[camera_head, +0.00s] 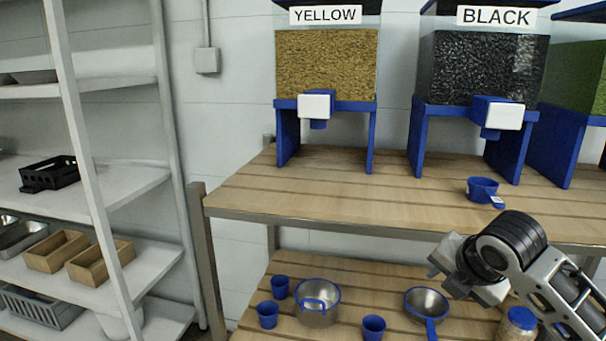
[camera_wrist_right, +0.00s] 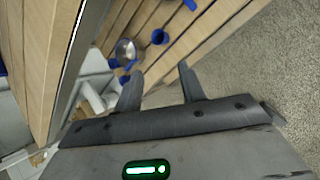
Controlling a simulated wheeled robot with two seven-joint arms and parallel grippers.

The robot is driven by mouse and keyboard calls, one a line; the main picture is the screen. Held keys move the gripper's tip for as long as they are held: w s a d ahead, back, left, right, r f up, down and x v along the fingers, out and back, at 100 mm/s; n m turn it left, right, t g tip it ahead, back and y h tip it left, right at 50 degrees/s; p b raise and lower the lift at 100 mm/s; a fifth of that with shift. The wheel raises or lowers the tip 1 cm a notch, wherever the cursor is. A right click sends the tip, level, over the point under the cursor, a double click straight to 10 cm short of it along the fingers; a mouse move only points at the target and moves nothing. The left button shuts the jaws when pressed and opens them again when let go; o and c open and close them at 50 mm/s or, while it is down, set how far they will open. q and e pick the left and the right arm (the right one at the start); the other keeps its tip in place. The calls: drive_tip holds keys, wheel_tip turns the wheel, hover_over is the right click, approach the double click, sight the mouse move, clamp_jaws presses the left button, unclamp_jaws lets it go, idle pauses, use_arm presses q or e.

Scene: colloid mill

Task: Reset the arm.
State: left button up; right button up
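My right arm comes in from the right in the head view, with its right gripper (camera_head: 464,270) in front of the table's front edge, over the lower shelf. In the right wrist view the two dark fingers of this gripper (camera_wrist_right: 160,78) stand apart with nothing between them. It is open and empty. In the head view the fingers are mostly hidden by the wrist. My left arm and gripper do not show.
A blue cup (camera_head: 482,189) stands on the wooden table (camera_head: 330,195), below the black dispenser (camera_head: 485,65). The yellow dispenser (camera_head: 326,65) is left of it. The lower shelf (camera_head: 360,285) holds a pot (camera_head: 317,303), pan (camera_head: 427,302), jar (camera_head: 518,325) and blue cups (camera_head: 374,327).

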drive_tip(key=s+a+f+m+g+y, duration=0.1)
drive_tip(key=s+a+f+m, duration=0.3)
drive_tip(key=s+f+m, duration=0.25)
drive_tip(key=s+a+f+m+g+y, duration=0.1)
drive_tip(key=s+a+f+m, duration=0.2)
drive_tip(key=s+f+m, duration=0.4)
drive_tip(key=s+d+f+m+g+h, duration=0.1)
drive_tip(key=s+f+m, duration=0.1)
drive_tip(key=s+m, duration=0.5)
drive_tip(key=s+d+f+m+g, duration=0.1)
drive_tip(key=s+f+m, duration=0.25)
drive_tip(key=s, duration=0.55)
drive_tip(key=w+a+f+t+y, duration=0.2)
drive_tip(key=w+a+f+t, duration=0.3)
drive_tip(key=f, duration=0.3)
drive_tip(key=shift+w+a+f+t, duration=0.15)
drive_tip(key=shift+w+a+t, duration=0.05)
drive_tip(key=shift+w+t, duration=0.6)
